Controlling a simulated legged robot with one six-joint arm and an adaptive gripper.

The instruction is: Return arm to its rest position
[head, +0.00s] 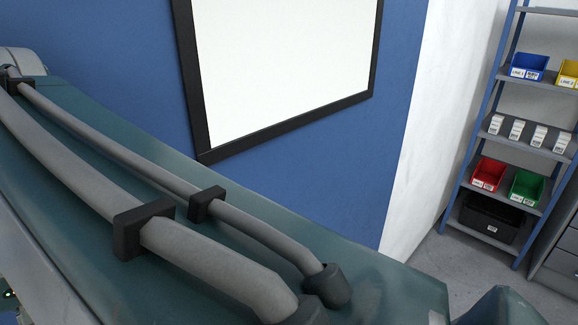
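My gripper is not in the head view, so its opening and anything in it cannot be seen. A large teal body part with grey tubes and black clamps runs across the near foreground, from the upper left to the lower right. It looks like part of my own body or arm. It hides what lies below and behind it. No object in a grip shows.
A blue wall (115,50) carries a black-framed whiteboard (285,65). At right stands a shelf rack (540,80) with a blue bin (529,66), red bin (488,173), green bin (526,187) and black crate (490,217). A grey cabinet (560,262) stands beside it. Some floor (455,262) is clear.

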